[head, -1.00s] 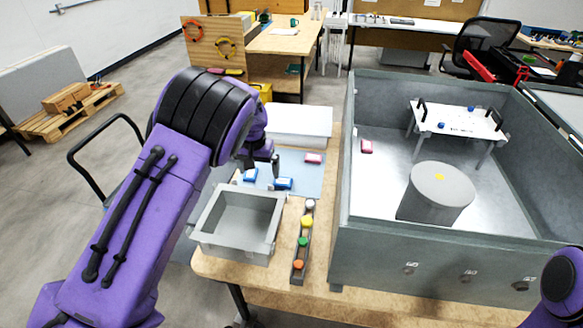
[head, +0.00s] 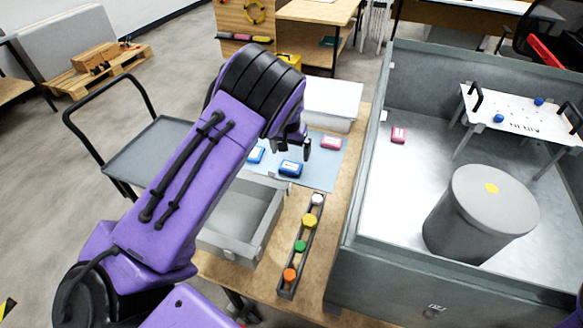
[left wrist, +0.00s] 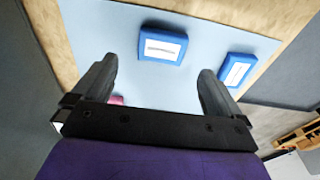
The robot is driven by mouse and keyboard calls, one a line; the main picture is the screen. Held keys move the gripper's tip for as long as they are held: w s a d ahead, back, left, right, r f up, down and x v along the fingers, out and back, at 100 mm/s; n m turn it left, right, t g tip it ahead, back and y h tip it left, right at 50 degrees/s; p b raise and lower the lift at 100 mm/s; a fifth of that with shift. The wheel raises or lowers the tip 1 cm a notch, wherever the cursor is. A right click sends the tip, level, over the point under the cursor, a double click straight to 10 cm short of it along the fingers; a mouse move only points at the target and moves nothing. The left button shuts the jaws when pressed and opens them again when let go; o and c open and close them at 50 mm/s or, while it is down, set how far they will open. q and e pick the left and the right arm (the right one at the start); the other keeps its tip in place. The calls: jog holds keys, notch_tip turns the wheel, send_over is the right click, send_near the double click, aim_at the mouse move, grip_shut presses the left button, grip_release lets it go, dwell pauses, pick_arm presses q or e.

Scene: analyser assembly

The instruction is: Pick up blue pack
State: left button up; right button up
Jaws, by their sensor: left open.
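Two blue packs with white labels lie on the light blue mat (head: 318,175). The nearer blue pack (head: 290,168) is just below my left gripper (head: 291,150); the other blue pack (head: 256,155) lies to its left, partly hidden by the arm. In the left wrist view, one blue pack (left wrist: 162,46) lies beyond and between the open fingers, and the second blue pack (left wrist: 236,69) is near the right finger. The left gripper is open and empty above the mat. My right gripper is out of view.
A pink pack (head: 331,143) lies on the mat. A grey bin (head: 235,240), a rack of colored caps (head: 301,246) and a white box (head: 333,103) stand around it. A grey-walled enclosure (head: 385,290) with a cylinder (head: 478,215) rises to the right.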

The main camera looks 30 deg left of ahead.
aim_at(291, 166)
pick_arm(q)
jog(key=shift+w+f, duration=0.15)
jog(key=shift+f, duration=0.5)
jog(key=f, duration=0.2)
jog(key=f+p, duration=0.1)
jog(key=f, duration=0.1)
jog(key=f+p, duration=0.1)
jog(key=shift+w+a+f, duration=0.3)
jog(key=shift+f, duration=0.1)
jog(key=c, duration=1)
